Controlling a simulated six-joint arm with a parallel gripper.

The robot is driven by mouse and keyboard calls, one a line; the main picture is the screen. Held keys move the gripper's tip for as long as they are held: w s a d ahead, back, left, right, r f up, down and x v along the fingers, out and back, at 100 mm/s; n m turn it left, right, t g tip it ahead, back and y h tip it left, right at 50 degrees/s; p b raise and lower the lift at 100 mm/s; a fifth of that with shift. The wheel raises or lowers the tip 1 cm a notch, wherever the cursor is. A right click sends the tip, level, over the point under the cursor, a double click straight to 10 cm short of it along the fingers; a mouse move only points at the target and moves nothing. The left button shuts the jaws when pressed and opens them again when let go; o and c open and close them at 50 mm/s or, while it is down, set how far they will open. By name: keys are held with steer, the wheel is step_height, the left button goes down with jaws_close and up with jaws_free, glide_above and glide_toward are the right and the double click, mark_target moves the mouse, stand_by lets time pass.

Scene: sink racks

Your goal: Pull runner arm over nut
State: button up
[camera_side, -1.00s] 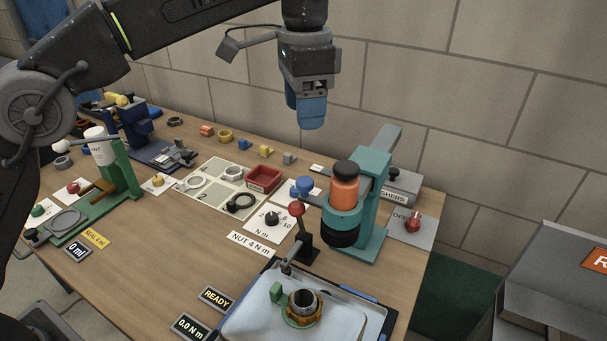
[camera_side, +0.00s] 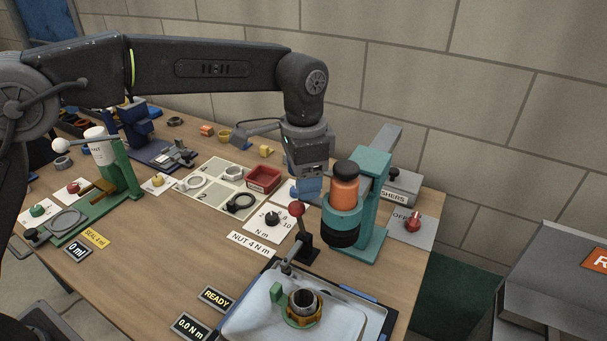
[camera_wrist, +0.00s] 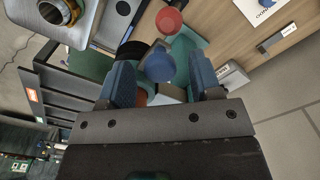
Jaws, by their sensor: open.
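The runner arm is a teal stand (camera_side: 374,215) carrying an orange nut runner (camera_side: 344,194) with a black lower end. Its blue ball knob (camera_wrist: 160,67) shows between the blue fingers of my gripper (camera_wrist: 162,55) in the wrist view. The fingers are apart, with gaps on both sides of the knob. In the side view my gripper (camera_side: 308,189) is just left of the orange runner and hides the knob. The brass-coloured nut (camera_side: 318,313) sits around a dark cylinder in the tray, in front of and below the runner. It also shows at the wrist view's upper left (camera_wrist: 72,10).
A red-knobbed lever (camera_side: 296,209) stands close in front of my gripper. A red bin (camera_side: 264,178) and dial card lie to the left. The wall is behind.

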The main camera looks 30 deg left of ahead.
steer(key=shift+c, duration=0.4)
jaws_close()
